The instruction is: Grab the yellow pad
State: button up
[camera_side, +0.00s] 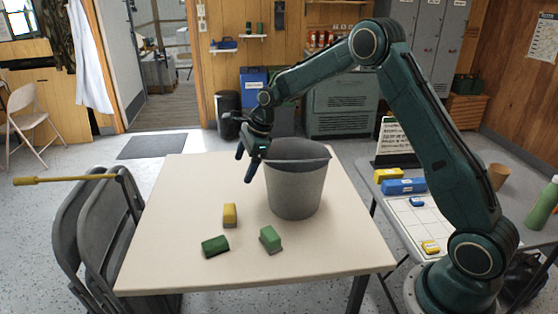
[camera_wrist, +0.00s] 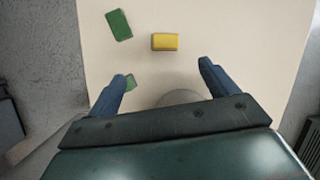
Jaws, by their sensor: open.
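The yellow pad (camera_side: 230,215) is a small block lying on the cream table, left of the grey bucket (camera_side: 296,192). In the wrist view the yellow pad (camera_wrist: 165,41) lies beyond the fingertips, roughly centred between them. My gripper (camera_side: 246,167) is open and empty, above the table by the bucket's left rim, apart from the pad. In the wrist view both blue fingers of my gripper (camera_wrist: 163,71) are spread. Two green blocks lie near the pad, one at front left (camera_side: 215,246) and one at front right (camera_side: 270,240). The left finger partly hides one green block (camera_wrist: 130,82).
The bucket stands close beside my gripper, its rim near fingertip height. The cream table (camera_side: 180,190) is bare left of the pad. A side table at right holds blue and yellow items (camera_side: 404,186). Folding chairs (camera_side: 100,225) stand at the left edge.

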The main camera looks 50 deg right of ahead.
notch_tip(320, 180, down, 6)
jog(key=w+d+m, duration=0.1)
jog(key=w+m, duration=0.1)
jog(key=m, duration=0.1)
send_near(229, 209)
jog(key=shift+d+x, duration=0.2)
jog(key=shift+x, duration=2.35)
jog(key=shift+w, duration=0.15)
jog(key=shift+x, duration=2.6)
jog(key=shift+a, duration=0.1)
jog(key=c, duration=1.1)
jog(key=shift+o, duration=0.2)
jog(key=shift+r, duration=0.15)
notch_tip(229, 209, up, 20)
